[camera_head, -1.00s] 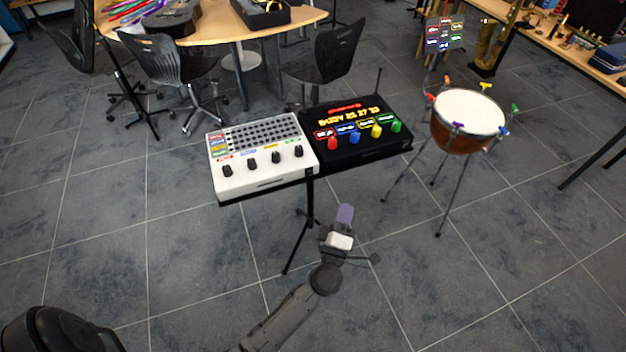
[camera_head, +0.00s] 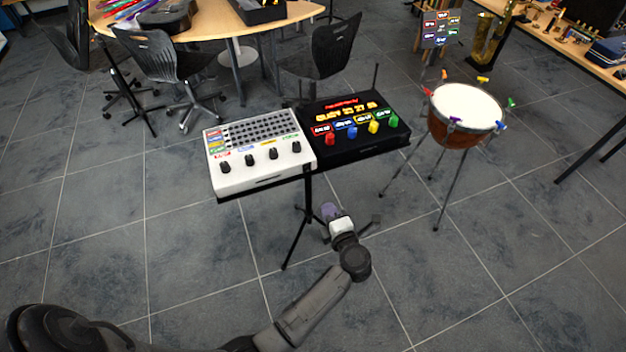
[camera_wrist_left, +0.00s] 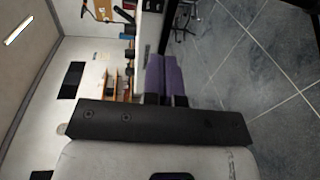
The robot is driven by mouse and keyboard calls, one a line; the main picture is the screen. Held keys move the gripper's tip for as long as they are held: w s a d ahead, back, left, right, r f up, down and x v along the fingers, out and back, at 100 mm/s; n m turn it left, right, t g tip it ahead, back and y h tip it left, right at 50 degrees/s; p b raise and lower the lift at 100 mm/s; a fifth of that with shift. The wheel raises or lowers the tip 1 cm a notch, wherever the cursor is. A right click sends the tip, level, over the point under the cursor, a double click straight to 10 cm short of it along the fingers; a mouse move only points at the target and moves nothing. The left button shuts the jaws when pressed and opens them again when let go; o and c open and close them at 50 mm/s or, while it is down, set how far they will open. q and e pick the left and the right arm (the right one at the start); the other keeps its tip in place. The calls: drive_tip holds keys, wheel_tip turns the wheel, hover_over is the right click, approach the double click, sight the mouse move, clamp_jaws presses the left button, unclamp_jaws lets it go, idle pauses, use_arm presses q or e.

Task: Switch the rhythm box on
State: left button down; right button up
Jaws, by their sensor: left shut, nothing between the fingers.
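Two boxes stand side by side on a black stand. The left one is a white box (camera_head: 262,178) with a grid of dark pads, coloured labels and a row of black knobs. The right one is a black box (camera_head: 365,146) with a lit red and yellow display and red, blue, yellow and green knobs. I cannot read which is the rhythm box. My left gripper (camera_head: 329,211) has purple fingers and is in front of and below the boxes in the picture, apart from both. Its fingers (camera_wrist_left: 164,75) are together and empty in the left wrist view. My right gripper is out of view.
The stand's black legs (camera_head: 297,240) are close to my left gripper. A copper drum (camera_head: 466,102) on thin legs stands to the right. Black chairs (camera_head: 333,45) and a wooden table (camera_head: 205,27) are behind. The tiled floor around the stand is mostly clear.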

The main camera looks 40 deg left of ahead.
sight(308, 172)
use_arm(q)
drive_tip(key=b+x, duration=0.5)
drive_tip(key=x, duration=0.7)
drive_tip(key=shift+a+f+b, duration=0.15)
drive_tip(key=shift+a+b, duration=0.05)
drive_tip(key=shift+b, duration=0.2)
drive_tip(key=shift+w+a+b, duration=0.4)
drive_tip(key=shift+a, duration=0.2)
drive_tip(key=shift+a, duration=0.15)
